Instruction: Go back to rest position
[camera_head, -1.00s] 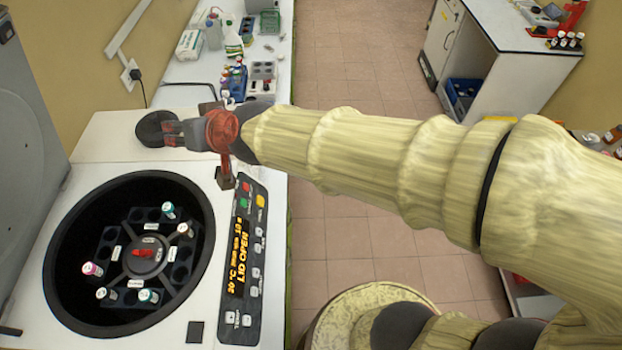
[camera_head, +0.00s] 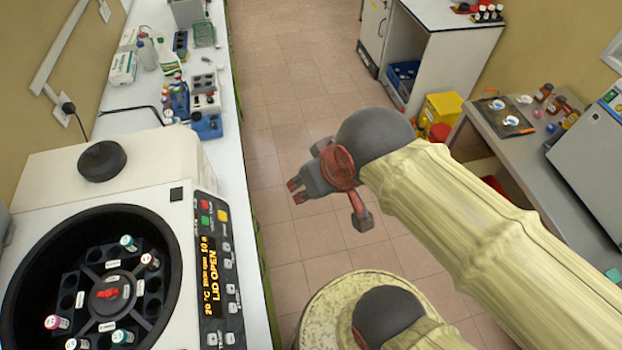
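My gripper (camera_head: 296,191) hangs over the tiled floor, right of the centrifuge bench. It points left, its two red-tipped fingers show a small gap, and nothing is between them. My arm, in a pale yellow cover, reaches in from the lower right.
The centrifuge (camera_head: 179,238) stands open at the left, its display reading LID OPEN. Several capped tubes sit in its rotor (camera_head: 108,292). A black round knob (camera_head: 102,161) is on its top. The white bench (camera_head: 222,100) runs behind it. A grey table (camera_head: 500,145) stands at the right. The floor (camera_head: 290,90) between is clear.

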